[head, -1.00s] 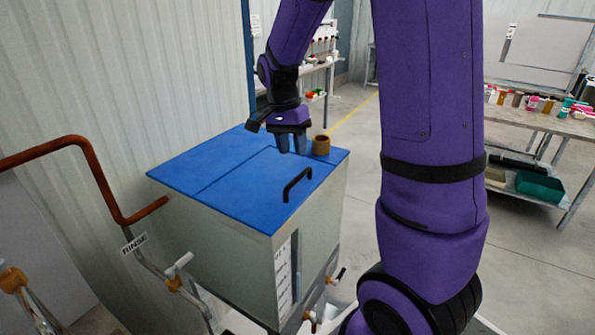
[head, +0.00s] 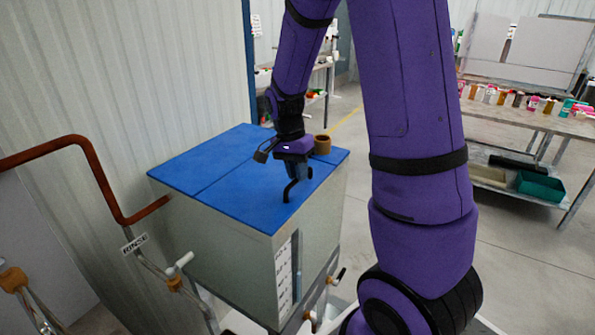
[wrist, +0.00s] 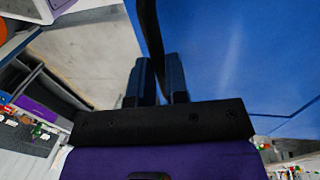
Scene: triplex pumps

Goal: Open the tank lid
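The tank (head: 230,240) is a pale box with a flat blue lid (head: 225,185), which lies closed on top. A black arched handle (head: 287,192) stands near the lid's front right edge. My gripper (head: 299,174) points down at the handle, its fingers close together around the bar. In the wrist view, the handle (wrist: 150,35) passes between the two dark fingers of my gripper (wrist: 161,75) and fills the narrow gap. The blue lid (wrist: 225,50) fills the right of that view. My gripper partly hides the handle in the head view.
A brown round fitting (head: 322,145) stands on the lid's back right. A rust-coloured pipe (head: 100,165) and a "RINSE" sign (head: 135,243) are at the left. A corrugated wall (head: 120,80) stands behind. A bench with bottles (head: 535,115) is at the right; floor between is clear.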

